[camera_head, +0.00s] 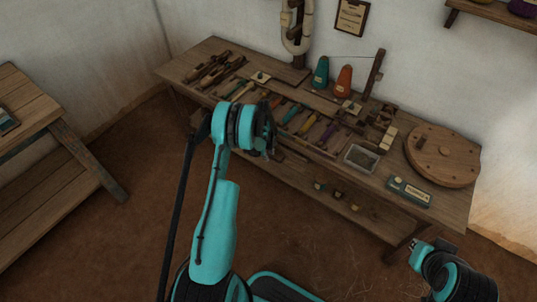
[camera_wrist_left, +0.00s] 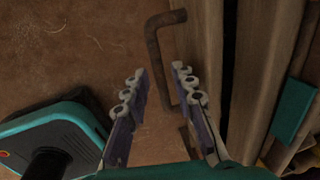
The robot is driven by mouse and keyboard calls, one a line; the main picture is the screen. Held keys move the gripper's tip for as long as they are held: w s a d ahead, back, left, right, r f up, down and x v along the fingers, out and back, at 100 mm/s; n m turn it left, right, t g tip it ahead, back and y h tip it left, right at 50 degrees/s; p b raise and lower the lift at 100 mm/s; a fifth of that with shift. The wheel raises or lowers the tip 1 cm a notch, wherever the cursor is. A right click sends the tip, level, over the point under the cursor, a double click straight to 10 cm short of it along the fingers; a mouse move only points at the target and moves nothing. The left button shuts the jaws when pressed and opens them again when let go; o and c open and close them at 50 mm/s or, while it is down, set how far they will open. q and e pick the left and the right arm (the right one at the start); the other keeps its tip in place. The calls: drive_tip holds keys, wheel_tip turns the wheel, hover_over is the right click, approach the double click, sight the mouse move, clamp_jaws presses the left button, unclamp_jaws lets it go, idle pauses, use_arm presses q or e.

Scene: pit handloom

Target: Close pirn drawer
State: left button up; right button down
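In the left wrist view a bent, rust-brown bar handle (camera_wrist_left: 154,52) stands out from a wooden front (camera_wrist_left: 205,45), which I take to be the pirn drawer. My left gripper (camera_wrist_left: 160,73) is open, its two fingers apart on either side of the handle's lower part. I cannot tell whether a finger touches it. In the head view my left gripper (camera_head: 268,142) is at the front edge of the workbench (camera_head: 455,200), and my arm hides the drawer there. How far the drawer stands out is not clear. My right gripper (camera_head: 437,247) shows partly at lower right, its fingers unclear.
The bench top holds several tools, a teal cone (camera_head: 321,73), an orange cone (camera_head: 343,81), a metal tray (camera_head: 361,158) and a round wooden disc (camera_head: 442,155). A lower shelf (camera_head: 345,206) runs under the bench. A second wooden table (camera_head: 25,105) stands left; bare floor lies between.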

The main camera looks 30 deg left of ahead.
use_arm(q)
clamp_jaws()
drive_tip(key=shift+w+d, duration=0.1)
drive_tip(key=shift+w, duration=1.8)
drive_tip(key=shift+o, duration=2.1)
unclamp_jaws()
wheel_tip(320, 180, up, 8)
drive_tip(key=s, duration=0.1)
drive_tip(key=shift+s, duration=0.25)
